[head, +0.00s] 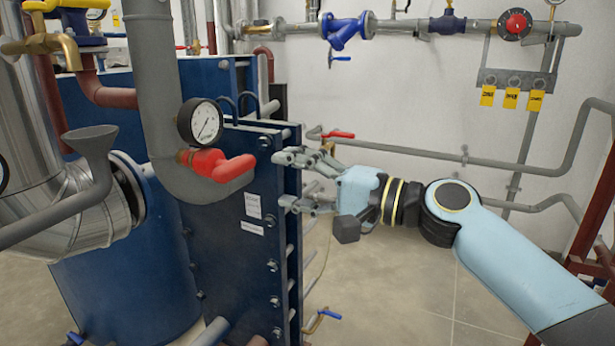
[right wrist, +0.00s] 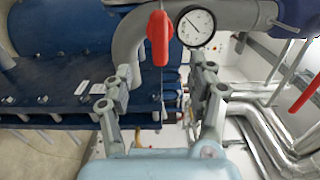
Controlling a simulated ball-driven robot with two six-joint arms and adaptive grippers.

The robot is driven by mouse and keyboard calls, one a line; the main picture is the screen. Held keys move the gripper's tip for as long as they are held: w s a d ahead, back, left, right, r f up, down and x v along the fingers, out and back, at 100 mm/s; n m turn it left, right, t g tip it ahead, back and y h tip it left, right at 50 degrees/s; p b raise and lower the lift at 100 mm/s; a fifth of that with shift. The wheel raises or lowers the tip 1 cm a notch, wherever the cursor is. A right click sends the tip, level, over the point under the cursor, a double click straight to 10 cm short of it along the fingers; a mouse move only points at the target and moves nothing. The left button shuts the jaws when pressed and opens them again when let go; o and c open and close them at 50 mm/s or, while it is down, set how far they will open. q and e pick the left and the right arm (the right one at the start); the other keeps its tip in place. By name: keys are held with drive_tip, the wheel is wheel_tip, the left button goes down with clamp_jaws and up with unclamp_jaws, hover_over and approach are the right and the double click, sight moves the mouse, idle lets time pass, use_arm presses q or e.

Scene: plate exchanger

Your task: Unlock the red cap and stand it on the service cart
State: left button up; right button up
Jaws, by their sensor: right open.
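The red cap (head: 218,165) sits on the side of a thick grey pipe, just below a round pressure gauge (head: 200,123), with its lever-like end pointing right. The cap also shows in the right wrist view (right wrist: 159,38), beyond the fingers and left of the gauge. My right gripper (head: 284,181) is open and empty, to the right of the cap and apart from it, near the edge of the blue plate exchanger (head: 225,222). My left gripper does not show. I cannot make out a service cart for certain.
A blue valve (head: 343,30) and a red dial (head: 516,23) sit on the wall piping. Yellow tags (head: 511,98) hang below it. A smaller red lever (head: 338,134) is behind my right gripper. A red-brown frame (head: 592,268) stands at the right edge. The central floor is clear.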

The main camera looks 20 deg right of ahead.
sight(242, 169)
drive_tip(key=x, duration=0.8)
drive_tip(key=shift+w+a, duration=0.45)
drive_tip(key=shift+w, duration=0.15)
clamp_jaws()
